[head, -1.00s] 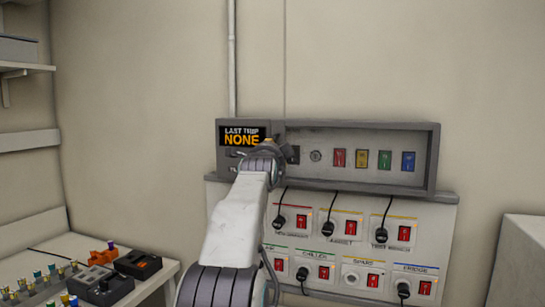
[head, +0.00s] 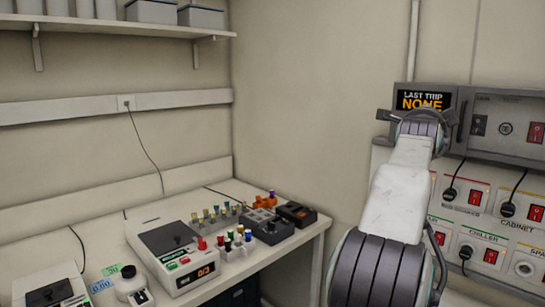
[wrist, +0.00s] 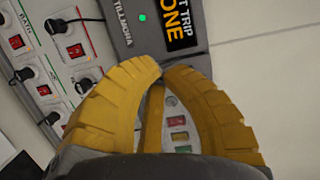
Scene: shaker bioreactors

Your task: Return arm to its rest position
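My arm reaches up the right side of the head view, in front of the wall panel. Its gripper fingers are hidden behind the wrist there. In the wrist view, my gripper (wrist: 161,68) has two yellow ribbed fingers whose tips meet, with nothing seen held between them. Behind them is the grey control box (wrist: 128,15) with its "LAST TRIP NONE" display (wrist: 178,22). In the head view the display (head: 423,100) shows just above my wrist, with the control box (head: 500,92) extending right. I cannot tell whether the fingers touch the box.
The switch panel (head: 505,262) with plugs and red switches hangs below the box. A bench (head: 215,193) at left holds a device with a display (head: 175,255), several small vials and dark blocks (head: 296,214). A shelf (head: 120,28) is above. Bare wall lies between.

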